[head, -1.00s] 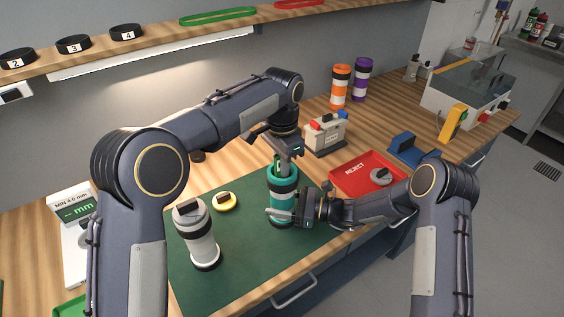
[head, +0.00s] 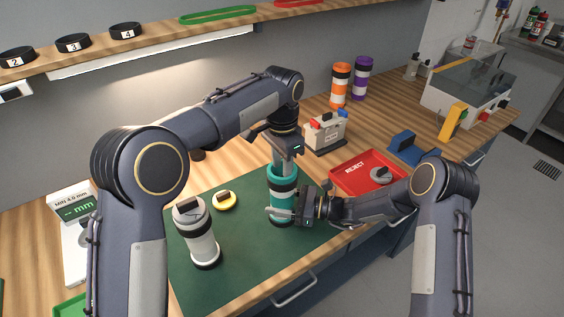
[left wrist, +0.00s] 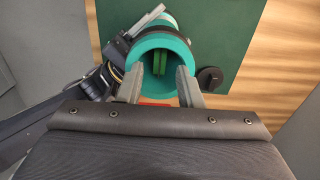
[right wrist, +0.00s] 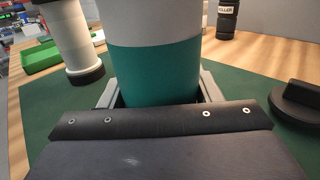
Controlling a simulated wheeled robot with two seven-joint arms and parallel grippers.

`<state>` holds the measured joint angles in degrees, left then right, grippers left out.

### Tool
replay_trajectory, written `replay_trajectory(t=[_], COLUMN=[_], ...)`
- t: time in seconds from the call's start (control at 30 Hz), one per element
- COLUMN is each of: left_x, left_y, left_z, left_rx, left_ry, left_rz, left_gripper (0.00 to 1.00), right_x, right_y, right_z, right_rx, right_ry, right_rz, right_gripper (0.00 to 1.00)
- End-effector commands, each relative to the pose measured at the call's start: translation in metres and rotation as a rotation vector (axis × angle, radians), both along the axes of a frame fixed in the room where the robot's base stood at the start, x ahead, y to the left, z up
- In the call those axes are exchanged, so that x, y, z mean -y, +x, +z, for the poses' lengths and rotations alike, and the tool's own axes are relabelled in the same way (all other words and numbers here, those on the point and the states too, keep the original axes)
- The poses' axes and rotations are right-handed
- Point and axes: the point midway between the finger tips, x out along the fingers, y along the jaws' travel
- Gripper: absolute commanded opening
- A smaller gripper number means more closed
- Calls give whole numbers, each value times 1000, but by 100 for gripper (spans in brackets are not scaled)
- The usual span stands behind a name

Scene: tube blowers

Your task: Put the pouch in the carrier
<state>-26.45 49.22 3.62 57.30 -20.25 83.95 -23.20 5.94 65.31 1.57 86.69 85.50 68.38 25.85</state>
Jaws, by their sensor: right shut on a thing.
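The teal carrier (head: 283,184) stands upright on the green mat, its open top facing up in the left wrist view (left wrist: 150,45). My right gripper (head: 283,213) is shut on the carrier's side; the right wrist view shows its fingers on either side of the teal wall (right wrist: 155,75). My left gripper (left wrist: 160,86) points down over the carrier's mouth with its fingers spread apart. The green pouch (left wrist: 164,88) shows inside the carrier's mouth, between the fingers and apart from them. Its lower part is hidden. In the head view the pouch is hidden.
The red reject tray (head: 350,177) holds a grey cap. Orange (head: 340,88) and purple (head: 362,80) carriers stand behind. The mat's front is clear.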

Motion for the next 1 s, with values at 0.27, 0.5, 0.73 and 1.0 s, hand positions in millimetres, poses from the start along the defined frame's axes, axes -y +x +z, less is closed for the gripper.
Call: replay_trajectory(t=[0.27, 0.5, 0.73, 1.0], left_x=[0, 0, 1, 1], left_y=[0, 0, 0, 0], left_z=[0, 2, 39, 95], left_rx=[-1, -1, 7, 6], left_ry=[2, 1, -4, -3], left_rz=[0, 0, 0, 0], left_gripper=[38, 51, 53, 58], right_x=[0, 0, 2, 1], right_y=[0, 0, 0, 0], right_z=[0, 0, -3, -1], right_rx=[-1, -1, -6, -3], right_ry=[0, 0, -7, -3], right_rz=[-1, -2, -4, -2], right_gripper=[28, 28, 29, 29])
